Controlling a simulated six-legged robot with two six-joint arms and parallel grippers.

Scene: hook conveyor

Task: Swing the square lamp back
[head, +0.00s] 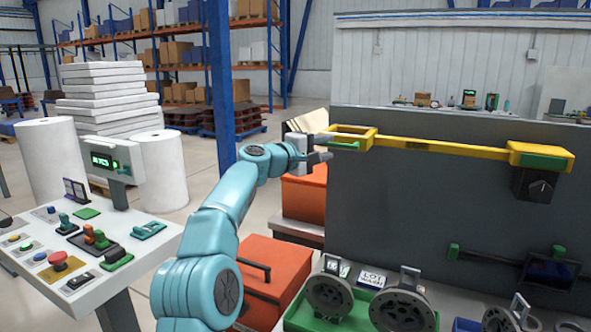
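The square lamp (352,131) is a yellow square frame with a green grip bar (344,145) on its near side. It sits at the left end of a long yellow arm (440,147). The arm runs across the front of a dark grey panel to a yellow pivot block (540,154) with a green strip. My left gripper (327,148) is just left of the lamp, fingers pointing right. Its fingers are apart, with nothing visible between them; whether a fingertip touches the frame cannot be told. My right gripper is not in view.
A black knob box (535,186) hangs under the pivot block. The grey panel (400,205) stands close behind the arm. Below are a green tray (298,314) with round metal parts and an orange case (275,268). A control console (85,245) stands at left.

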